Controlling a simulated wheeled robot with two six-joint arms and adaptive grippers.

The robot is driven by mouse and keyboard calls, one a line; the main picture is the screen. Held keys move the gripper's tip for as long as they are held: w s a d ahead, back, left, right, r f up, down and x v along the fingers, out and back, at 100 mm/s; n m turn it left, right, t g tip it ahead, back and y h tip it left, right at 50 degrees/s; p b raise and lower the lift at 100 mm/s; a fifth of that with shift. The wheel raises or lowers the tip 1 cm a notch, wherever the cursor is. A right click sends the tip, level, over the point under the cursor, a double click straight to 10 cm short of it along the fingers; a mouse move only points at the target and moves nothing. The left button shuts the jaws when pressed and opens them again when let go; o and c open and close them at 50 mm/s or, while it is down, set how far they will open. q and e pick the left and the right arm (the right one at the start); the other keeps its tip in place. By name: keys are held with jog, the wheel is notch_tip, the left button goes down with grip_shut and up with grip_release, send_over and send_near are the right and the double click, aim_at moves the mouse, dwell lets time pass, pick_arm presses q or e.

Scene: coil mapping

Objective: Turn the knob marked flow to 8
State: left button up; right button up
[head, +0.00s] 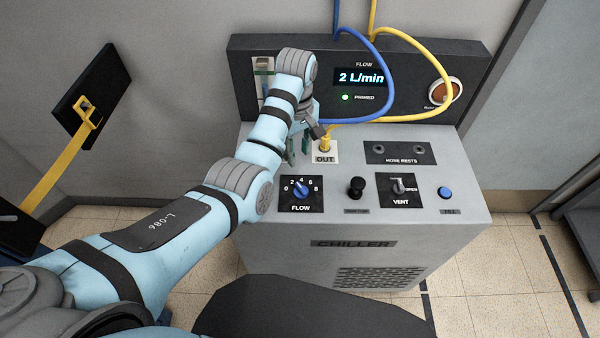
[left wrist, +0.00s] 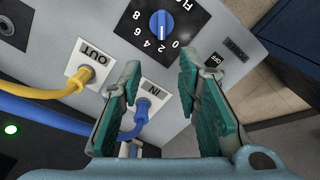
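The flow knob (head: 300,190) is a blue dial on a black plate marked 0 to 8, at the front left of the chiller top. In the left wrist view the knob (left wrist: 161,25) has its white line toward the 2. The display (head: 361,77) reads 2 L/min. My left gripper (head: 298,151) is above the panel, behind and apart from the knob. In the left wrist view its teal-padded fingers (left wrist: 160,72) are spread with nothing held; the IN port (left wrist: 145,98) with a blue hose shows between them. My right gripper is not in view.
The yellow hose (head: 410,118) runs to the OUT port beside my gripper, and the blue hose (head: 388,85) loops close by. Right of the flow knob stand a black knob (head: 357,187), the vent lever (head: 398,186) and a blue button (head: 445,193).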

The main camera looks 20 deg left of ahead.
pick_arm(q)
jog(key=b, duration=0.1)
send_over(298, 184)
jog(key=f, duration=0.7)
jog(key=shift+s+f, duration=0.1)
jog(key=shift+s, duration=0.15)
jog(key=f, duration=0.1)
jog(key=f+b, duration=0.1)
jog(key=f, duration=0.1)
jog(key=w+f, duration=0.1)
jog(key=f, duration=0.1)
jog(key=shift+b, duration=0.35)
jog(key=shift+f, duration=0.1)
jog(key=shift+s, duration=0.2)
jog(key=shift+r, duration=0.2)
jog(key=shift+c, duration=0.9)
grip_shut()
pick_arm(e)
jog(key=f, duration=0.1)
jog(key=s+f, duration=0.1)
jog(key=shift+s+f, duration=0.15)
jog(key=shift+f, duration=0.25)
